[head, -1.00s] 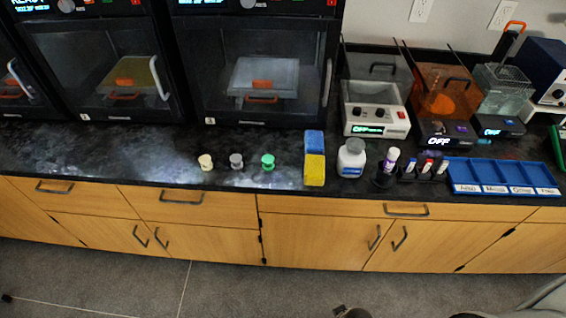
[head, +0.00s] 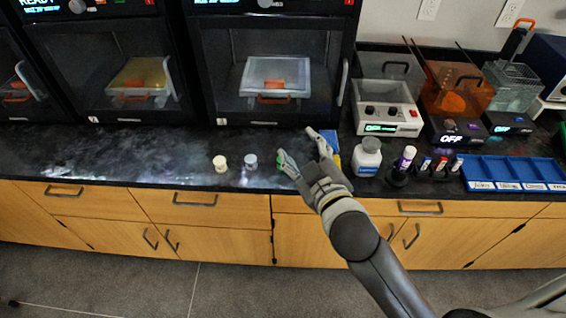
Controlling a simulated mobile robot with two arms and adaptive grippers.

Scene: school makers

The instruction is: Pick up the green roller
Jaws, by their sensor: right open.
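The green roller (head: 281,160) is on the black counter at the right end of a row of small rollers. Only a bit of green shows at the left finger of my right gripper; the finger and hand hide most of it. My right gripper (head: 300,146) is open over the counter, its fingers pointing toward the back. I cannot tell whether the finger touches the roller. My left gripper is out of view.
A cream roller (head: 220,163) and a grey roller (head: 252,161) stand left of the gripper. A blue-and-yellow block (head: 333,152) is partly hidden behind it. A white jar (head: 367,157) and blue tray (head: 515,172) stand right. Printers line the back; the left counter is clear.

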